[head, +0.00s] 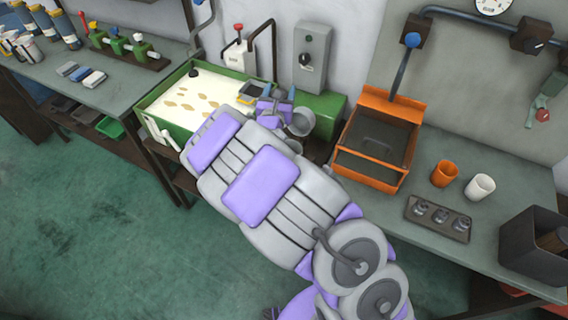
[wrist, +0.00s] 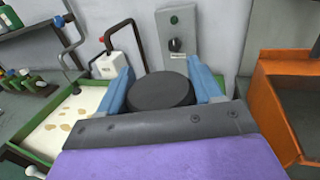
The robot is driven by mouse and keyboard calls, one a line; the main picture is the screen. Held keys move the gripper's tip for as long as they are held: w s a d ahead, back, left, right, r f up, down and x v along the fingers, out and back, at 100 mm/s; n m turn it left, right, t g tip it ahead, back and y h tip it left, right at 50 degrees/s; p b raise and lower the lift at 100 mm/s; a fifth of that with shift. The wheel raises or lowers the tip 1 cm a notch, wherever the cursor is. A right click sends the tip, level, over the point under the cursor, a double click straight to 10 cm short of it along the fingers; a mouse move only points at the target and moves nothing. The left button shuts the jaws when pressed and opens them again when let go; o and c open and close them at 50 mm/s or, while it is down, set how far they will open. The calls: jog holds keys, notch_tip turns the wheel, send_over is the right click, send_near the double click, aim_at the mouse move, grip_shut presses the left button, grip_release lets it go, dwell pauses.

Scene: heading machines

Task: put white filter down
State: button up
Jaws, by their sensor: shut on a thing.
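My gripper (wrist: 161,75) has its two blue fingers shut on a dark round-ended thing (wrist: 160,92) in the wrist view. Only its flat dark end shows clearly, so its side colour is hidden; it may be the filter. In the head view my gripper (head: 279,92) is at the right end of the green tank (head: 172,122), in front of the grey switch box (head: 314,50). My arm hides much of the held thing there.
An orange tray (head: 360,180) stands right of my gripper. An orange cup (head: 445,173), a white cup (head: 480,187) and a dark holder (head: 438,218) are on the right bench. The left bench (head: 120,80) has bare room near its front edge.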

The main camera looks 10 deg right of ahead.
jog(key=w+d+f+m+g+h, duration=0.1)
jog(key=d+f+h, duration=0.1)
jog(key=f, duration=0.9)
jog(key=w+d+f+m+g+h, duration=0.1)
jog(key=d+f+m+h, duration=0.1)
jog(key=f, duration=1)
jog(key=shift+w+d+h+b, duration=0.2)
jog(key=shift+h+b, duration=0.2)
jog(key=shift+b, duration=0.05)
jog(key=shift+f, duration=0.1)
